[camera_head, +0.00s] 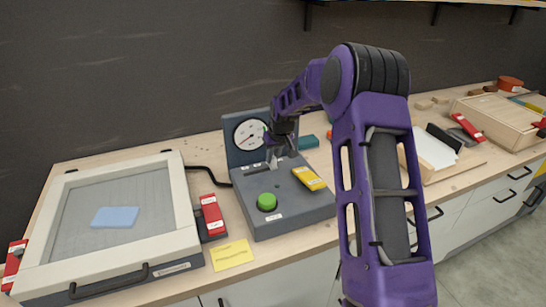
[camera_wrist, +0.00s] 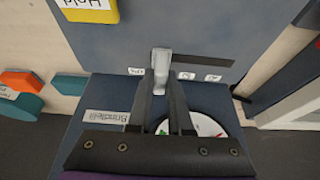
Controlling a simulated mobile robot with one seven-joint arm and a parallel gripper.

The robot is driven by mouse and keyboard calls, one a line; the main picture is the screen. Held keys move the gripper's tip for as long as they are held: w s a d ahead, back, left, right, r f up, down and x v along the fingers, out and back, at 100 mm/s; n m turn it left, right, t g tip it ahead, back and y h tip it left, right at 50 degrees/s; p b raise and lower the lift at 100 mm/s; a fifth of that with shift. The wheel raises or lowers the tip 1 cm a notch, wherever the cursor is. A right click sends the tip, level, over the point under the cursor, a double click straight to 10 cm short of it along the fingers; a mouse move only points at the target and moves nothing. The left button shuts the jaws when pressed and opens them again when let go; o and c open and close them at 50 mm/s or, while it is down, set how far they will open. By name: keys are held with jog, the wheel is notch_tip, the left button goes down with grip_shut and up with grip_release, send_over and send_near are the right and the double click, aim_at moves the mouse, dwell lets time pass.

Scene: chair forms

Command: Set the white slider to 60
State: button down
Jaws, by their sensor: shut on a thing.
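A grey control box (camera_head: 295,212) stands on the bench in the head view, with an upright panel bearing a round white gauge (camera_head: 250,134). In the wrist view the white slider (camera_wrist: 160,66) is a pale upright knob in a dark slot (camera_wrist: 215,61). The knob is at the left end of the visible slot, which runs on to the right. Small number labels (camera_wrist: 186,76) line the slot but are too small to read surely. My gripper (camera_wrist: 161,90) is shut on the slider; its fingers hide part of the gauge. My gripper also shows in the head view (camera_head: 275,156).
The box also carries a green button (camera_head: 267,202) and a yellow block (camera_head: 308,178). A framed screen unit (camera_head: 115,222) stands left, with a red-labelled clamp (camera_head: 212,215) beside it. A yellow note (camera_head: 232,254) lies in front. A wooden tray (camera_head: 500,118) is far right.

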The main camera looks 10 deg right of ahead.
dwell(0.8)
jog(key=a, duration=0.2)
jog(key=s+a+b, duration=0.1)
jog(key=a, duration=0.1)
jog(key=shift+a, duration=0.2)
jog(key=c, duration=0.8)
grip_release()
jog(key=shift+w+d, duration=0.1)
jog(key=shift+c, duration=0.2)
jog(key=v, duration=1.7)
jog(key=shift+r+p, duration=0.2)
jog(key=shift+p, duration=0.1)
